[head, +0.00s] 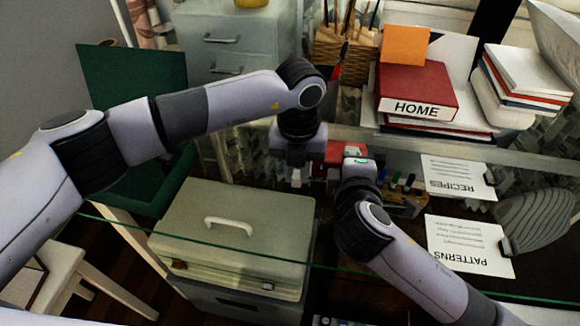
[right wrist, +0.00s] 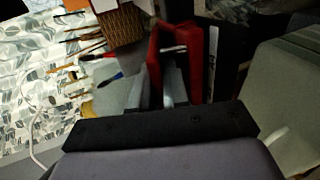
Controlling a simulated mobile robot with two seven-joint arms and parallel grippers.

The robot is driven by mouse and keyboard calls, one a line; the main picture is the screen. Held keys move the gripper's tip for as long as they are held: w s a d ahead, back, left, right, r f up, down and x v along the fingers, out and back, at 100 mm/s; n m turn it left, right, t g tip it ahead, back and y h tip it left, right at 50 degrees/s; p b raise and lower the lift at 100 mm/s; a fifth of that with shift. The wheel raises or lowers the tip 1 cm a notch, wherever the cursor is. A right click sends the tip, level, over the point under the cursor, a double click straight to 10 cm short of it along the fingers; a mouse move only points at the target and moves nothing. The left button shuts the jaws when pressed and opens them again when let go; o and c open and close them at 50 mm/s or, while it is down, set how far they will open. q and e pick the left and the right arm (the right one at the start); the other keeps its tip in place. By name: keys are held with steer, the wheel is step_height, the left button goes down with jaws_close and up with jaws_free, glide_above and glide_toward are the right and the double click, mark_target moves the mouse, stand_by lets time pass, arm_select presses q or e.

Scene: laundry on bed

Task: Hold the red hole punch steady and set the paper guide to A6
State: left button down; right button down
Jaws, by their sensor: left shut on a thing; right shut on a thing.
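The red hole punch (head: 340,151) sits on the glass desk in the middle of the head view, partly hidden by my grippers. Its red body (right wrist: 189,62) stands out in the right wrist view. My left gripper (head: 297,172) is shut at the punch's left side, on its body. My right gripper (head: 350,160) is at the punch's right side. In the right wrist view its pale fingers (right wrist: 156,88) are close together on a narrow part beside the red body, seemingly the paper guide. The guide's size marks cannot be read.
Small bottles or markers (head: 402,185) stand right of the punch. RECIPES (head: 458,177) and PATTERNS (head: 470,245) sheets lie right. A red HOME binder (head: 415,88) and a brush basket (head: 345,50) are behind.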

arm_select(q)
steer(key=shift+d, duration=0.2)
steer(key=c, duration=1)
jaws_free()
steer(key=shift+s, duration=0.1)
steer(key=shift+a, duration=0.45)
steer(key=a, duration=0.3)
steer(key=shift+w, duration=0.2)
step_height(320, 180, up, 12)
glide_toward(260, 182)
steer(key=d+f, duration=0.1)
steer(key=f, duration=0.1)
steer(key=d+f, duration=0.1)
steer(key=f, duration=0.1)
steer(key=d+f, duration=0.1)
steer(key=f, duration=0.1)
steer(key=shift+s+d+f, duration=0.2)
steer(key=shift+d+f, duration=0.1)
steer(key=shift+f, duration=0.1)
steer(key=a, duration=0.3)
steer(key=shift+w+a, duration=0.2)
steer(key=shift+a, duration=0.1)
step_height(260, 182, up, 12)
steer(key=shift+r, duration=0.15)
